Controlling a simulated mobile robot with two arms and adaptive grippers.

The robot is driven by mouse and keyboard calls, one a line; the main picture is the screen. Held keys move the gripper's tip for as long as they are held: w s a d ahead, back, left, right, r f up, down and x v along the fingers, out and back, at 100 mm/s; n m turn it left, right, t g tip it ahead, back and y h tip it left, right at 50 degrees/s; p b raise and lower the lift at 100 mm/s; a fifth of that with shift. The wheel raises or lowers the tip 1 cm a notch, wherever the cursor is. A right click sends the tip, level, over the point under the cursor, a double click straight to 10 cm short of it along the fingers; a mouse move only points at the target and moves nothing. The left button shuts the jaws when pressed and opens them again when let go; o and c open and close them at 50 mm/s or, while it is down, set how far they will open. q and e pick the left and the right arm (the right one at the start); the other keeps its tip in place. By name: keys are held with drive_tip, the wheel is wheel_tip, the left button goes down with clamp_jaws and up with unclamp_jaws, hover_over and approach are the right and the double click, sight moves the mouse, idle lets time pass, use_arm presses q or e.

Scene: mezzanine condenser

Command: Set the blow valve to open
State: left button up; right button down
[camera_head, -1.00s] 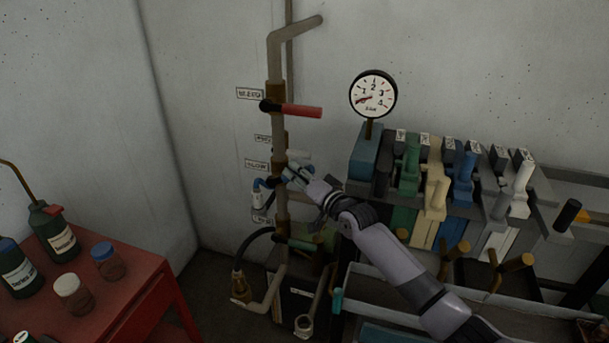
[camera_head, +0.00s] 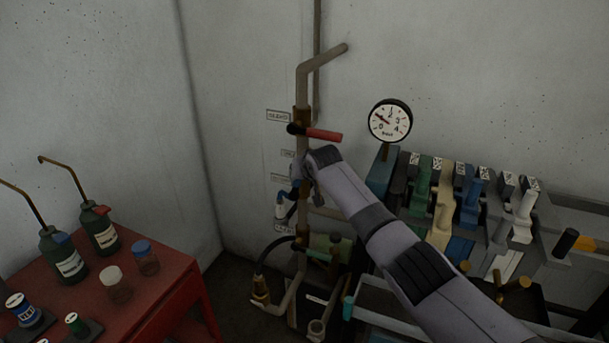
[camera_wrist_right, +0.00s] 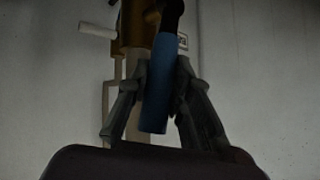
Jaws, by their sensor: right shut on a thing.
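The vertical pipe (camera_head: 302,92) on the wall carries several valves with small labels. The blue valve handle (camera_wrist_right: 157,90), beside the pipe, fits the blow valve; its label (camera_head: 281,178) is too small to read surely. My right gripper (camera_wrist_right: 161,98) has a finger on each side of this handle and is shut on it. The handle points down toward the wrist camera. My left gripper is in neither view.
A red valve handle (camera_head: 323,135) sits above my gripper, and a green one (camera_head: 320,256) below. A white handle (camera_wrist_right: 97,31) is close by. The dial gauge (camera_head: 390,121) and a row of coloured levers (camera_head: 468,205) stand right. A red table (camera_head: 165,295) with bottles is left.

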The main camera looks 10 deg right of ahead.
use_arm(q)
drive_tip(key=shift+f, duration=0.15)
use_arm(e)
drive_tip(key=shift+w+a, duration=0.15)
drive_tip(key=shift+a, duration=0.1)
drive_tip(key=shift+f+h, duration=0.1)
drive_tip(key=shift+h, duration=0.2)
drive_tip(key=c, duration=1.4)
unclamp_jaws()
drive_tip(key=shift+w, duration=0.1)
drive_tip(key=shift+v, duration=0.75)
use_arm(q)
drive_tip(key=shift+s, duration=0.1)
use_arm(e)
drive_tip(key=v, duration=1)
drive_tip(key=shift+r, duration=0.4)
